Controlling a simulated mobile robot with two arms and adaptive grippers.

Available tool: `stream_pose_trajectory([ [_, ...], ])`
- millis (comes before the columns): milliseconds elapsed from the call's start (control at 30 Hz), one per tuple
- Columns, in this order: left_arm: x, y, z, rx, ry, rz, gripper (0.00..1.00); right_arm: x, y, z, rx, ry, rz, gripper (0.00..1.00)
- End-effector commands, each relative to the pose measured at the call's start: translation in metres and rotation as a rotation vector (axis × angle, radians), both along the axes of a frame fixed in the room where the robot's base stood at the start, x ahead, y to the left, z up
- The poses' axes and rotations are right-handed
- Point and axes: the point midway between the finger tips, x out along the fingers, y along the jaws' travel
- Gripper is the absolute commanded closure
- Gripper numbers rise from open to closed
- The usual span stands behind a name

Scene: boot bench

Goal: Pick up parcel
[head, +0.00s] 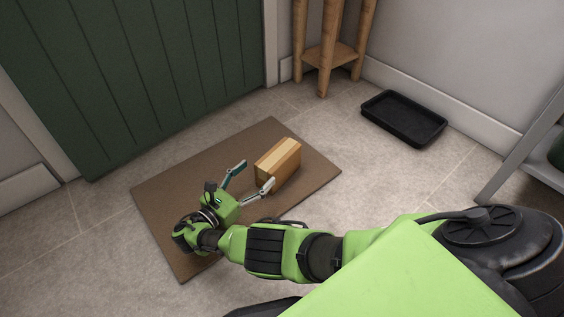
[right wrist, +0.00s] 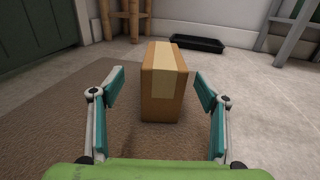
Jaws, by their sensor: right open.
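The parcel (head: 278,162) is a small brown cardboard box with a paler tape strip along its top. It stands on the brown doormat (head: 165,210). My right gripper (head: 252,178) is open, low over the mat, with its fingers pointing at the parcel's near side. In the right wrist view the parcel (right wrist: 163,85) stands upright just beyond and between the two spread fingertips (right wrist: 159,85). The fingers appear apart from it. My left gripper is not in view.
A dark green door (head: 130,75) is behind the mat at the left. A black boot tray (head: 403,118) lies on the tiles by the right wall. A wooden stand (head: 327,55) is at the back, and a grey bench frame (head: 515,165) is at the right. The tiles between mat and tray are clear.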

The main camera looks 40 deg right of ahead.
Motion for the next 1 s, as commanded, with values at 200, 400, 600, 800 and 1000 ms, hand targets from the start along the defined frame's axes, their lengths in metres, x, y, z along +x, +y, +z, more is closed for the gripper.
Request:
stream_pose_trajectory([
  [200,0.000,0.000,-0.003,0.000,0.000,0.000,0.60,0.012,-0.041,-0.001,-0.001,-0.001,-0.002,0.32],
  [400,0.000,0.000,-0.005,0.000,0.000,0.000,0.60,0.017,-0.055,-0.001,0.000,-0.001,0.000,0.32],
  [600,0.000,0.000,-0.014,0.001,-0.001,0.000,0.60,0.019,-0.078,-0.007,0.000,-0.001,-0.001,0.32],
  [800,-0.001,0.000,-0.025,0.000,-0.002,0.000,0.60,0.025,-0.101,-0.008,0.001,-0.002,0.000,0.32],
  [1000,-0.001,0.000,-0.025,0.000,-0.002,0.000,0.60,0.027,-0.106,-0.005,0.001,0.000,0.001,0.32],
])
